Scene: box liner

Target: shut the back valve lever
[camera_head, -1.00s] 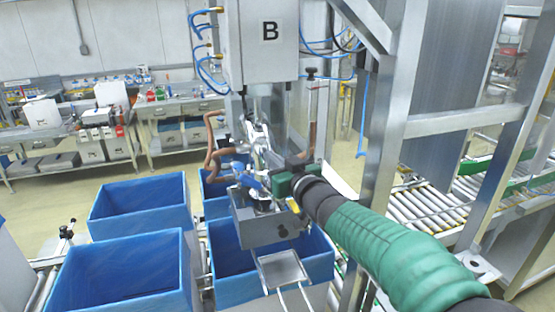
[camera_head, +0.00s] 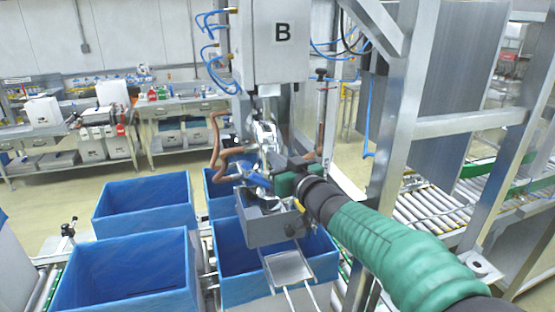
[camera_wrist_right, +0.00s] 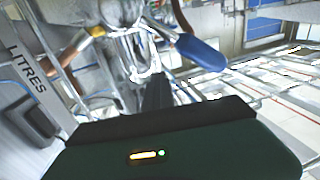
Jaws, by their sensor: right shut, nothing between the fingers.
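A lever with a blue grip (camera_head: 257,181) sits at the metal valve fittings below the white "B" cabinet. A blue grip (camera_wrist_right: 200,52) is large in the right wrist view, on a silver stem beside the shiny fitting (camera_wrist_right: 142,58). I cannot tell whether it is the back lever. My right gripper (camera_wrist_right: 156,92) is shut and empty, its dark fingers just below the fitting and left of the blue grip, with no clear contact. In the head view the gripper's tips are hidden among the fittings. My left gripper is not in view.
A grey open box (camera_head: 262,229) hangs below the valve, over a blue-lined crate (camera_head: 236,262). Copper pipes (camera_head: 214,150) stand left of the valve. A steel post (camera_head: 397,150) rises right of it. More blue-lined crates (camera_head: 125,270) stand left.

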